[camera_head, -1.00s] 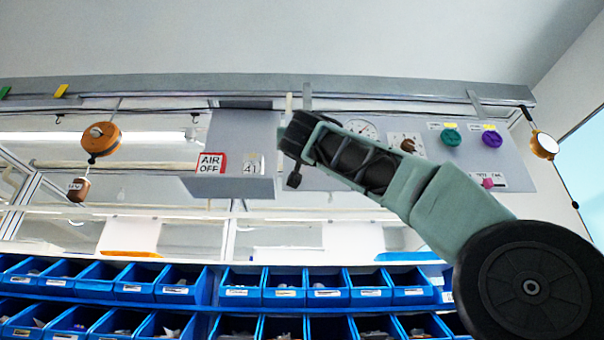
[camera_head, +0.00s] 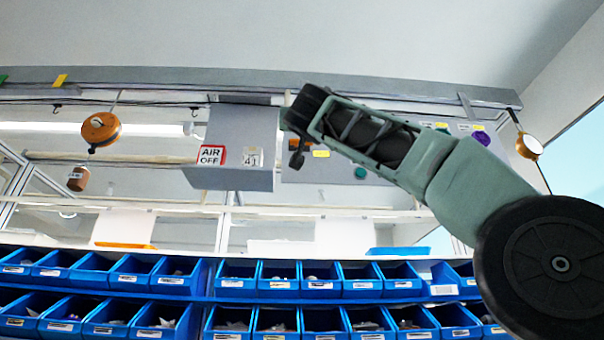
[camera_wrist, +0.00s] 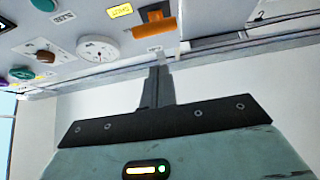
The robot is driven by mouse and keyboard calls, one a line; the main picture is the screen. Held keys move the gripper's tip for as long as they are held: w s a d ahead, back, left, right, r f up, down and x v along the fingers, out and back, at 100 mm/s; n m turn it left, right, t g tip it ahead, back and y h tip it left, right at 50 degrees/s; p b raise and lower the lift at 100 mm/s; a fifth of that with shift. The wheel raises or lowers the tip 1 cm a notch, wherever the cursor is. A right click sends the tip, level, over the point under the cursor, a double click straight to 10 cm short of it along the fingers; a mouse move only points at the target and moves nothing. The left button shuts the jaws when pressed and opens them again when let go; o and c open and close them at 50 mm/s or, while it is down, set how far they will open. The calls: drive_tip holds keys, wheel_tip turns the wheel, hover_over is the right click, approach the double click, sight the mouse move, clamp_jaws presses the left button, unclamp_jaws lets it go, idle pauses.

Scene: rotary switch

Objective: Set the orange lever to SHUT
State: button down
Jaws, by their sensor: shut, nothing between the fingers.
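The orange lever (camera_wrist: 155,28) shows in the wrist view as a short bar lying roughly sideways on a dark mount on the grey panel. A yellow label (camera_wrist: 120,10) sits to its left; its word is too small to read surely. My gripper (camera_wrist: 159,66) is shut and empty, pointing toward the panel, with its tips just below the lever in the picture. I cannot tell whether they touch it.
The panel also carries a round gauge (camera_wrist: 98,48), a brown knob (camera_wrist: 45,56) and a teal knob (camera_wrist: 22,73). In the head view a grey box with an AIR OFF sign (camera_head: 211,155) hangs left of my arm. Blue bins (camera_head: 235,281) line the shelves below.

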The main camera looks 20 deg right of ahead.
drive_tip(key=shift+s+a+f+b, duration=0.15)
drive_tip(key=shift+s+f+b, duration=0.35)
drive_tip(key=shift+f, duration=0.2)
drive_tip(key=shift+s+a+f+b, duration=0.2)
drive_tip(key=shift+s+f+b, duration=0.2)
drive_tip(key=shift+f+b, duration=0.3)
drive_tip(key=shift+s+a+f+b, duration=0.15)
drive_tip(key=shift+s+f+b, duration=0.35)
drive_tip(key=shift+f, duration=0.2)
